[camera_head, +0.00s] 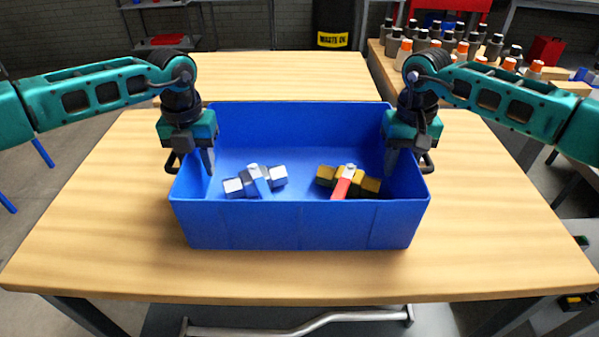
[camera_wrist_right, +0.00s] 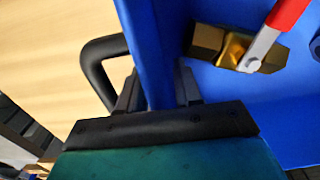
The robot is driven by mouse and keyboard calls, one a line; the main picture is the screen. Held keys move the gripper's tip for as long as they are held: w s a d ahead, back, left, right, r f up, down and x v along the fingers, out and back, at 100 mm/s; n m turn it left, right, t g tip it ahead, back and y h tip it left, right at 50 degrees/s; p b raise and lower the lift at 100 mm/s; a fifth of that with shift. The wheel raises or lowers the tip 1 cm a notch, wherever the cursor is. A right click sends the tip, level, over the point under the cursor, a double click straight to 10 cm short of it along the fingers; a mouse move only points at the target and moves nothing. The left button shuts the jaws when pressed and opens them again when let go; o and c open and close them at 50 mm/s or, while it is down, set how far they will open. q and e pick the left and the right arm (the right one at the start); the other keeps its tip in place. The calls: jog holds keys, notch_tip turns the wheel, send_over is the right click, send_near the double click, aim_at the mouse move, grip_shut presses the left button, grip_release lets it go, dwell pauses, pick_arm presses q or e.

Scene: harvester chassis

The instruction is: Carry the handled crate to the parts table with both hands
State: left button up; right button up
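The blue handled crate (camera_head: 300,226) stands level on the front wooden table, with a dark loop handle on each short side. My left gripper (camera_head: 205,165) is at its left wall, one finger inside the crate; its other finger is hidden. My right gripper (camera_head: 393,165) is at the right wall. In the right wrist view, the right gripper's fingers (camera_wrist_right: 160,92) straddle the crate's wall (camera_wrist_right: 148,45), with the black handle (camera_wrist_right: 98,72) outside them. I cannot tell whether either grips firmly. The parts table cannot be singled out with certainty.
In the crate lie a silver-and-blue valve (camera_head: 255,181) and a brass valve with a red lever (camera_head: 346,181). The front table (camera_head: 100,240) is otherwise clear. Behind it is a bare wooden table (camera_head: 290,75). At back right, another table holds several bottles (camera_head: 447,43).

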pick_arm(q)
notch_tip(320, 180, up, 8)
jog(key=shift+f, duration=0.2)
jog(key=shift+r, duration=0.15)
pick_arm(e)
jog(key=shift+r, duration=0.15)
notch_tip(320, 180, up, 12)
jog(key=shift+f, duration=0.15)
dwell(0.4)
